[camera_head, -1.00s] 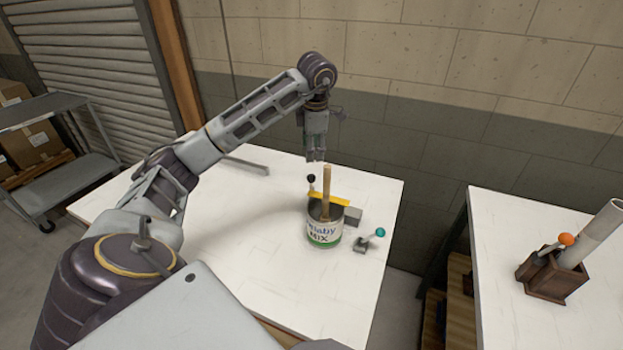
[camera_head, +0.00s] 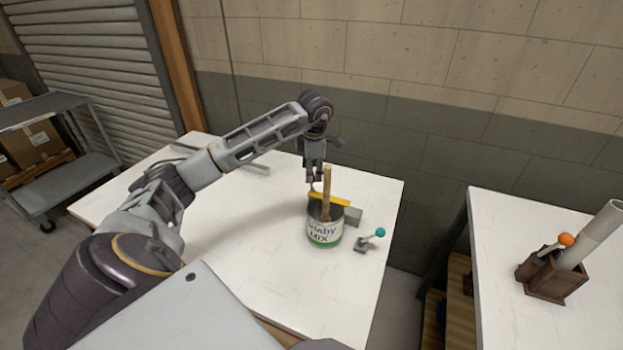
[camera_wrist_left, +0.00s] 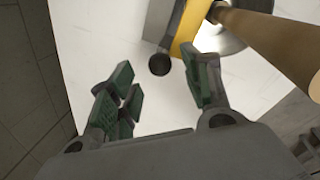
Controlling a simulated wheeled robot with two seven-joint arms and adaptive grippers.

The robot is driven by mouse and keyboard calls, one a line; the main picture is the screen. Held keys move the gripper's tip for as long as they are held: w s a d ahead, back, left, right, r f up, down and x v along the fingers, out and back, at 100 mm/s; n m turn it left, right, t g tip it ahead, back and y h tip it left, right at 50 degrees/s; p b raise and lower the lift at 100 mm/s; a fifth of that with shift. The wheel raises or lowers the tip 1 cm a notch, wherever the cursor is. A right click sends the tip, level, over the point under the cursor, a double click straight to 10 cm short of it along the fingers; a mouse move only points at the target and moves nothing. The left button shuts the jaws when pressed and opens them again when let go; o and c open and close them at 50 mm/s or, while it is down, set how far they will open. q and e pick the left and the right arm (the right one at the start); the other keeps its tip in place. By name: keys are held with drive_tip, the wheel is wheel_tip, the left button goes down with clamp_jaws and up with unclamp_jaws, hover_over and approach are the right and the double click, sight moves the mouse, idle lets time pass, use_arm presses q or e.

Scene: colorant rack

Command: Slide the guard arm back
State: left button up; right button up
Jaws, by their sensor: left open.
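The yellow guard arm (camera_head: 330,199) lies across the top of the labelled paint can (camera_head: 323,233), behind the wooden stick (camera_head: 327,190) that stands up from the can. In the left wrist view the guard arm (camera_wrist_left: 188,28) has a round black knob (camera_wrist_left: 159,65) at its end. My left gripper (camera_head: 315,179) is above this knob end, pointing down, and hides the knob in the head view. In the left wrist view its green-padded fingers (camera_wrist_left: 160,88) are spread and empty, with the knob showing between and beyond them. My right gripper is out of view.
A grey block (camera_head: 352,216) sits at the guard arm's right end. A small lever with a teal ball (camera_head: 380,232) stands right of the can. A second table (camera_head: 500,270) holds a wooden box (camera_head: 553,278).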

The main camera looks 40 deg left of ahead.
use_arm(q)
drive_tip(key=f, duration=0.3)
drive_tip(key=shift+w+a, duration=0.15)
drive_tip(key=shift+a, duration=0.05)
drive_tip(key=shift+w+a+f, duration=0.1)
drive_tip(key=shift+f, duration=0.7)
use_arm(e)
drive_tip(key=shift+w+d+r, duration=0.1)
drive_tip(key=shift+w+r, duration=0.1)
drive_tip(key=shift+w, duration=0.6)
